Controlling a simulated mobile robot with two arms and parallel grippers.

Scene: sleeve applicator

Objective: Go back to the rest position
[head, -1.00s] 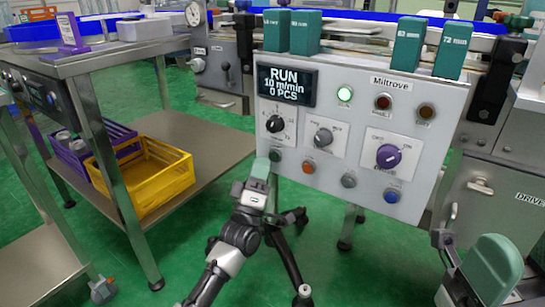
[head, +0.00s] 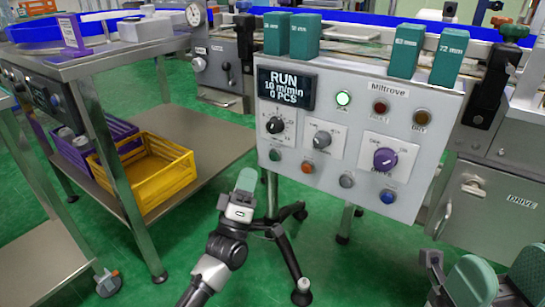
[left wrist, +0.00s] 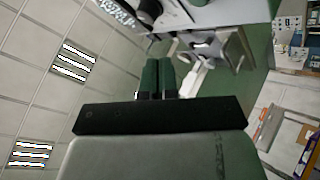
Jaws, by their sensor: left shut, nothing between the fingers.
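My left gripper (head: 246,180) has green finger pads and points up, below and to the left of the control panel (head: 330,180). It is shut and empty, apart from the panel and over the green floor. In the left wrist view its two fingers (left wrist: 158,76) lie side by side. At the bottom right of the head view, green and dark parts of my right gripper (head: 498,280) are cut off by the frame edge.
The panel's display (head: 286,88) reads RUN, 10 m/min, 0 PCS, and a green lamp (head: 343,98) is lit. A black tripod-like stand (head: 285,250) is just right of my left gripper. A steel table (head: 110,60) with a yellow crate (head: 150,175) on its shelf stands left.

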